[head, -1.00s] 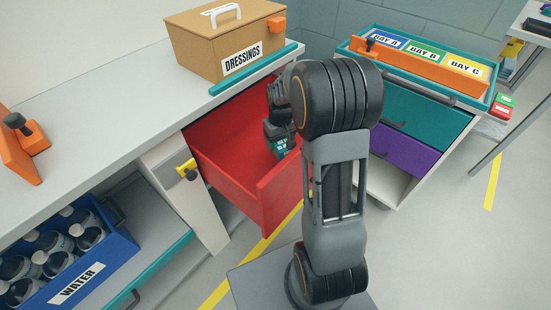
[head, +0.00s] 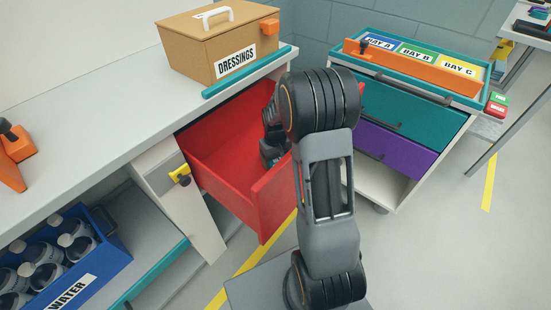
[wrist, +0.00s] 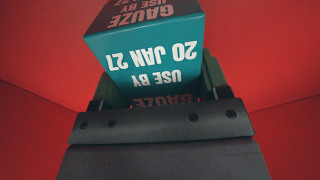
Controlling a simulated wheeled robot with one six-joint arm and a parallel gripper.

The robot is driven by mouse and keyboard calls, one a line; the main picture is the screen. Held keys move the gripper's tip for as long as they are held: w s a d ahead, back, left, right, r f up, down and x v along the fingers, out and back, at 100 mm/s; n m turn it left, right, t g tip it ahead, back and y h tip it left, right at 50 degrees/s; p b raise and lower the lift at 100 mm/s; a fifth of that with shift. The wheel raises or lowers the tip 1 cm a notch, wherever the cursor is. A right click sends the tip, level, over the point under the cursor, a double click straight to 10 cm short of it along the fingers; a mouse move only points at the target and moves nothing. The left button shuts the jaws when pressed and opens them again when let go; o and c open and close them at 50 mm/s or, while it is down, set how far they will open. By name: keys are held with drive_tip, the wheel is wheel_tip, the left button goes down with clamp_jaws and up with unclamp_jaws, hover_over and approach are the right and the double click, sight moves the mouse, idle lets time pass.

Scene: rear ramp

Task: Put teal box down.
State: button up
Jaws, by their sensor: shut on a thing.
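The teal box (wrist: 155,62) has a dark top face and white print reading "GAUZE USE BY 20 JAN 27". My gripper (wrist: 157,88) is shut on it, a finger on each side, in the wrist view. Red drawer surfaces surround the box there. In the head view my gripper (head: 272,150) reaches down inside the open red drawer (head: 262,205). My own arm hides most of the gripper and box in that view. I cannot tell whether the box touches the drawer floor.
A brown dressings box (head: 215,45) stands on the grey counter (head: 95,110) above the drawer. A bay cart (head: 410,105) with teal and purple drawers stands to the right. A blue water crate (head: 75,285) sits on the lower left shelf.

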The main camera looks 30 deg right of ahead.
drive_tip(key=shift+f, duration=0.15)
drive_tip(key=o, duration=1.1)
drive_tip(key=shift+c, duration=0.2)
wheel_tip(320, 180, up, 12)
drive_tip(key=p, duration=0.3)
drive_tip(key=shift+r, duration=0.2)
drive_tip(key=shift+r, duration=0.1)
drive_tip(key=s+a+r+t+p, duration=0.1)
drive_tip(key=s+a+r+p, duration=0.2)
drive_tip(key=r, duration=0.6)
drive_tip(key=s+a+r+t+p, duration=0.1)
drive_tip(key=s+a+r+p, duration=0.2)
drive_tip(key=s+r+p, duration=0.4)
drive_tip(key=s+a+r+t+p, duration=0.1)
drive_tip(key=s+a+r+p, duration=0.3)
drive_tip(key=r+p, duration=0.5)
wheel_tip(320, 180, up, 2)
drive_tip(key=shift+s+t+p, duration=0.3)
drive_tip(key=shift+s+p, duration=0.05)
drive_tip(key=shift+s, duration=0.75)
